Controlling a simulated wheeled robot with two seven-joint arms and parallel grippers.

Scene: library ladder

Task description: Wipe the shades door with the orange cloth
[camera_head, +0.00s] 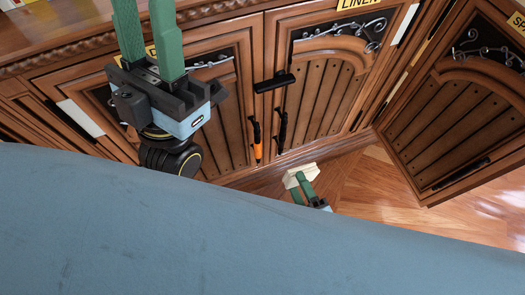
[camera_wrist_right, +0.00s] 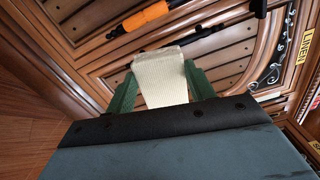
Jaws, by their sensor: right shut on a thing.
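My right gripper (camera_head: 301,184) is low in front of the cabinet and shut on a cream block-like pad (camera_head: 300,174). In the right wrist view the pad (camera_wrist_right: 163,78) sits between the green fingers, its far end towards the door fronts. I see no orange cloth. The only orange thing is the grip of a door handle (camera_head: 257,140), also in the wrist view (camera_wrist_right: 147,18). My left gripper (camera_head: 147,25) is open and empty, high at the left, fingers up. It partly hides the left door (camera_head: 215,110) and its yellow label. No label reading shades is legible.
The door labelled LINEN (camera_head: 325,90) is right of the orange grip, with a black handle (camera_head: 281,130). A further door (camera_head: 465,120), its label partly cut off, stands at the right. Wooden floor (camera_head: 375,190) shows below. My blue body fills the bottom.

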